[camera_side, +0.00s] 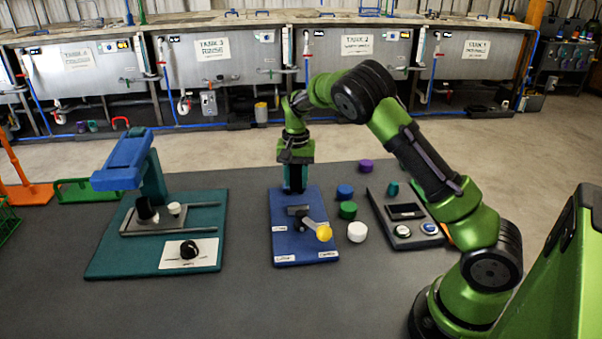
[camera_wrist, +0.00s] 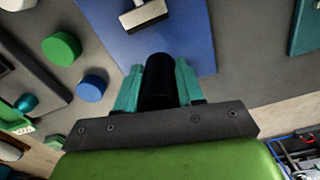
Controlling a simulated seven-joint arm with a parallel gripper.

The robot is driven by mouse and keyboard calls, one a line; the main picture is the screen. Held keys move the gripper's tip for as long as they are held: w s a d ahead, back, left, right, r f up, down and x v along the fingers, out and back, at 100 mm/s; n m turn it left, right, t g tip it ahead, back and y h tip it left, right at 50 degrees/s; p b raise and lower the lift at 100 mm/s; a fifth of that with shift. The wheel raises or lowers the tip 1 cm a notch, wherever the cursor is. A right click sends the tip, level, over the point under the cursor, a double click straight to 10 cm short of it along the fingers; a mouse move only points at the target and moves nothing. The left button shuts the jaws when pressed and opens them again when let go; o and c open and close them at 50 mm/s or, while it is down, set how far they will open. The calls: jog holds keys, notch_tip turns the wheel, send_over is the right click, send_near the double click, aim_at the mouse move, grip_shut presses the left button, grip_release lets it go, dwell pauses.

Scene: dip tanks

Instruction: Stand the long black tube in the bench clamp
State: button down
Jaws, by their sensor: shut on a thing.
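My gripper (camera_side: 294,180) points down at the back end of a blue board (camera_side: 283,245). In the wrist view its teal fingers are closed on both sides of a black cylinder (camera_wrist: 158,78), which looks like the long black tube. Only its near end shows there, so its length and whether its lower end touches the board cannot be told. In the side view the tube is hard to separate from the dark fingers.
A teal fixture (camera_side: 105,264) with a blue overhanging arm (camera_side: 123,160) stands left. Blue (camera_side: 344,191), green (camera_side: 348,210), white (camera_side: 357,232) and purple (camera_side: 366,166) caps lie right of the board, beside a grey button panel (camera_side: 421,238). The front mat is clear.

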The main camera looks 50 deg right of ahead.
jog(key=shift+w+f, duration=0.15)
jog(key=shift+f, duration=1.6)
jog(key=shift+f, duration=0.1)
jog(key=shift+f, duration=0.1)
jog(key=c, duration=0.7)
grip_release()
